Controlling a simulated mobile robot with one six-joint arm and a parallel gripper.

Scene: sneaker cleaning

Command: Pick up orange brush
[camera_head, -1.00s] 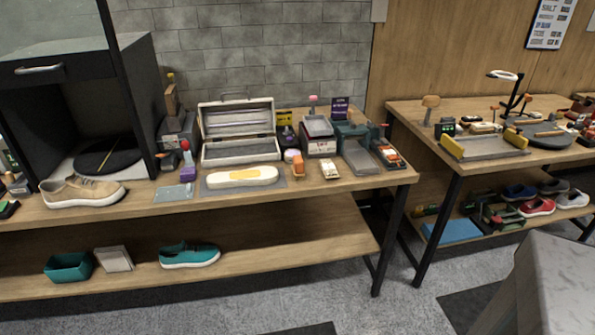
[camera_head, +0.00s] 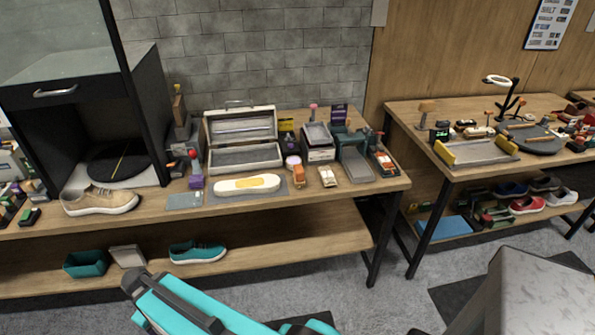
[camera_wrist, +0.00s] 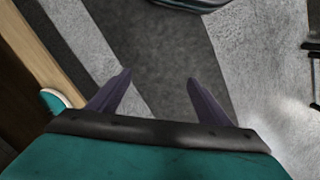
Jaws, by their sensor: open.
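A small orange item (camera_head: 298,174), which looks like the orange brush, stands on the left workbench (camera_head: 345,196). It is between the white insole on its grey mat and a small cream-coloured item; its bristles are too small to make out. In the wrist view my gripper (camera_wrist: 158,80) is open and empty, with its two purple fingers spread above the grey floor. The brush does not show in the wrist view. My teal arm shows at the bottom of the head view, well below and in front of the bench top.
Around the brush are a white jar (camera_head: 293,162), the insole (camera_head: 247,185), an open metal toolbox (camera_head: 243,157) and a cream item (camera_head: 327,176). A beige sneaker (camera_head: 100,200) sits farther left. A grey block (camera_head: 512,290) stands at the lower right.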

